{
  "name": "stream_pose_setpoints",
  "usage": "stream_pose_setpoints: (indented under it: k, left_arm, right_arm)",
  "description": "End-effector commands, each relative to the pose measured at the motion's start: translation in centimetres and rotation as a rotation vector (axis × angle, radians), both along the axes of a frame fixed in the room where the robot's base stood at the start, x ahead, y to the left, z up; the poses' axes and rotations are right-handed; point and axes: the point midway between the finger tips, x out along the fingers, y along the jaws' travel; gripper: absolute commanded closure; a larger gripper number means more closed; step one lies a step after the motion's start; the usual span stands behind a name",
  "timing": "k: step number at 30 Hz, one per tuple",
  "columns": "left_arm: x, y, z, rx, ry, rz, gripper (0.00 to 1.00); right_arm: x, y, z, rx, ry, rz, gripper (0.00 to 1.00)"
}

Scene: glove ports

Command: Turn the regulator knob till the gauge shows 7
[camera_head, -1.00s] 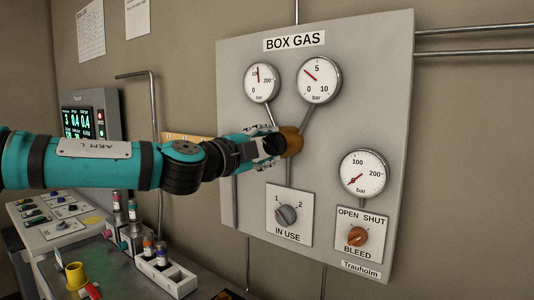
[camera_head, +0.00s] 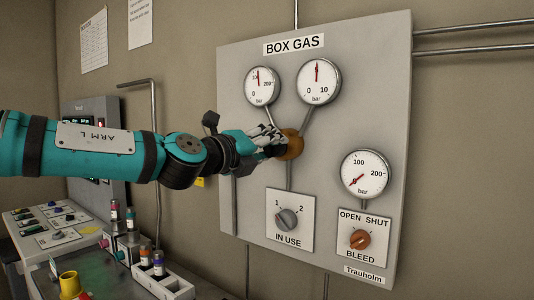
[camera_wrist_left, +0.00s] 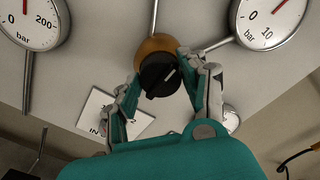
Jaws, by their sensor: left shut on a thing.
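The regulator is a round brass body (camera_head: 293,146) on the grey panel, below and between the two upper gauges. The 0–10 bar gauge (camera_head: 319,82) is at the upper right of the regulator. Its red needle points about straight up, near 5. My right gripper is not in view.
The panel also bears a 200 bar gauge (camera_head: 262,85), an IN USE selector (camera_head: 288,218), an orange BLEED knob (camera_head: 359,239) and a lower gauge (camera_head: 365,175). A bench with a vial rack (camera_head: 166,283) and a switch box (camera_head: 52,228) stands at lower left.

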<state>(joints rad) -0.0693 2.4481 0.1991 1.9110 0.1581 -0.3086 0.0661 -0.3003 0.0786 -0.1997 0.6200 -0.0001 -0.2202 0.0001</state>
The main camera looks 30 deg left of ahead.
Motion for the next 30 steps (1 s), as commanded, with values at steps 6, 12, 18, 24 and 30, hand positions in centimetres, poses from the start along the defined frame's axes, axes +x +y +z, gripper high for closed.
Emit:
stream_pose_setpoints:
  k: [6,12,18,24,30]
  left_arm:
    - [0.0,0.0,-0.3,0.208,-0.028,0.001,0.89]
    - [0.0,-0.1,-0.2,0.394,-0.054,0.000,0.89]
    - [0.0,-0.1,0.0,0.572,-0.076,-0.001,0.89]
    - [0.0,-0.2,0.0,0.718,-0.097,-0.002,0.89]
    - [0.0,-0.2,0.0,0.822,-0.111,-0.003,0.89]
  right_arm:
    - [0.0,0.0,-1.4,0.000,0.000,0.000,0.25]
    - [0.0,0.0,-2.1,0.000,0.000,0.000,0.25]
    - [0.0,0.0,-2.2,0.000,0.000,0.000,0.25]
    - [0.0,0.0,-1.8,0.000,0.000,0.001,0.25]
    - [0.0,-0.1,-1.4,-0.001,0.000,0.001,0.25]
